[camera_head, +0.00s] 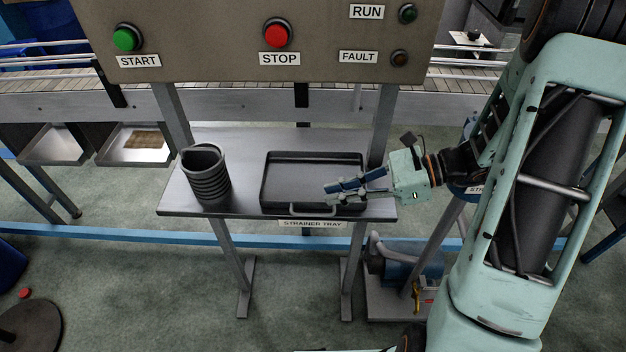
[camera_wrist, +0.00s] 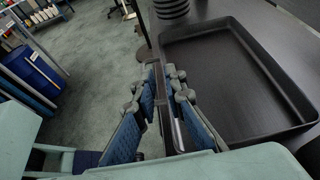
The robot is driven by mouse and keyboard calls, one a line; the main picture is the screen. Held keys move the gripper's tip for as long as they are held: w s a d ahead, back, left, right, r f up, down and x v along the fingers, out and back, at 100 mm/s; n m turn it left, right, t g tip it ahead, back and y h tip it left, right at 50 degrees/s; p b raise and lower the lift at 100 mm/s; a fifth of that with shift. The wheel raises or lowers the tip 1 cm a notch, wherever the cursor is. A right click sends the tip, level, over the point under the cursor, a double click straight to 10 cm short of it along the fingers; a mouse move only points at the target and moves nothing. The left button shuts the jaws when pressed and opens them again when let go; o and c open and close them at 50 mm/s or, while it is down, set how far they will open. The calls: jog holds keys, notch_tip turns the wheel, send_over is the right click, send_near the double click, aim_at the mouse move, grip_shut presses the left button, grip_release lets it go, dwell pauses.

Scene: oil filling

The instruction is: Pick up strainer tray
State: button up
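The strainer tray (camera_head: 313,162) is a black, shallow rectangular tray with a raised rim, lying flat on the metal table. In the wrist view the tray (camera_wrist: 235,85) is to the right of my gripper (camera_wrist: 159,85). A dark edge and a thin pale bar show between the fingers there. I cannot tell whether the fingers touch the handle.
A dark ribbed container (camera_head: 206,175) stands on the table (camera_head: 240,180) left of the tray. The control panel (camera_head: 250,40) with buttons is above the table's back. The floor in front is mostly clear.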

aim_at(309, 198)
jog(key=x, duration=0.7)
jog(key=shift+w+d+f, duration=0.1)
jog(key=shift+d+f, duration=0.05)
jog(key=shift+f, duration=0.25)
grip_shut()
jog(key=shift+r, duration=0.15)
jog(key=shift+r+p, duration=0.35)
jog(key=shift+r, duration=0.1)
notch_tip(309, 198, up, 3)
jog(key=shift+f+p, duration=0.15)
jog(key=shift+p, duration=1)
jog(key=s+p, duration=1.2)
jog(key=s, duration=0.6)
jog(key=shift+a+f, duration=0.2)
jog(key=shift+a, duration=0.05)
